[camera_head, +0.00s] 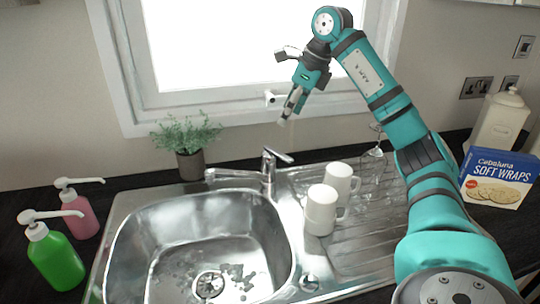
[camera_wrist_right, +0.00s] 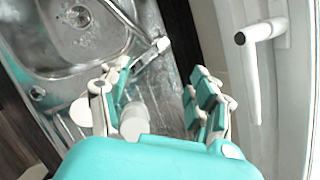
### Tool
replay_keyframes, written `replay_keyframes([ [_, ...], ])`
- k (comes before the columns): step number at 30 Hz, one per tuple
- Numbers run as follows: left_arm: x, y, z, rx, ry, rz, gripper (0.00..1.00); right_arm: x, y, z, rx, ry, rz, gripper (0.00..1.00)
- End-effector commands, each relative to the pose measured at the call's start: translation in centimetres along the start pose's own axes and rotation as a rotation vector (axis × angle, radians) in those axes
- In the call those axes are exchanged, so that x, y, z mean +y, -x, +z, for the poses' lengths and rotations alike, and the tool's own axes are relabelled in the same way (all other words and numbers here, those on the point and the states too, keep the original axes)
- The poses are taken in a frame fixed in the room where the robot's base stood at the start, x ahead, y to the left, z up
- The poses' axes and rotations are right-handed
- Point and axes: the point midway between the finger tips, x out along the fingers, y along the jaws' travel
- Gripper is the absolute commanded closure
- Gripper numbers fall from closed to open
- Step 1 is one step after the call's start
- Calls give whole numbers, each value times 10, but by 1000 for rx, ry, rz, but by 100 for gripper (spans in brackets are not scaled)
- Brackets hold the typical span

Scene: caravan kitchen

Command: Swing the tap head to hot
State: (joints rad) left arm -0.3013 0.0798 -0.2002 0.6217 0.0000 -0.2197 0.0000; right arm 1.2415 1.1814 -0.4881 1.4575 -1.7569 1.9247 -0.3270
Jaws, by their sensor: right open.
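The chrome tap (camera_head: 267,172) stands upright on the back rim of the sink. Its spout (camera_head: 228,175) points left over the basin, and its lever head (camera_head: 279,155) points right. The tap also shows in the right wrist view (camera_wrist_right: 158,46), beyond the fingertips. My right gripper (camera_head: 287,112) hangs above and behind the tap, in front of the window, apart from it. In the wrist view its two fingers (camera_wrist_right: 160,88) are spread with nothing held between them. I see no hot or cold marking. My left gripper is out of view.
The steel sink (camera_head: 118,246) has two white mugs (camera_head: 321,212) on its drainer, right of the tap. A potted plant (camera_head: 189,147) stands behind left. Green (camera_head: 54,258) and pink (camera_head: 80,214) pump bottles are at left. A window handle (camera_wrist_right: 262,32) is near the gripper.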

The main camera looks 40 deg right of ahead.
Motion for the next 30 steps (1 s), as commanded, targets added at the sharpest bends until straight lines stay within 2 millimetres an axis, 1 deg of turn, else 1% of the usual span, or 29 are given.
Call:
replay_keyframes([
  [1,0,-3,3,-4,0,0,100,1,-14,-1,5,0,2,37],
  [3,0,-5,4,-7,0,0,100,1,-30,-2,5,1,2,37],
  [12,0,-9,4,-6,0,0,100,1,-94,-1,4,0,3,37],
  [15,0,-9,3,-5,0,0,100,1,-112,-1,3,0,3,37],
  [18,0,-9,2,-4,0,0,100,0,-126,0,2,-1,2,37],
  [22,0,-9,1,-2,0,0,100,0,-137,0,1,0,2,37],
  [25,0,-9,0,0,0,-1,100,0,-140,0,1,0,1,37],
  [30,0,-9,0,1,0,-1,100,0,-141,0,0,0,0,37],
])
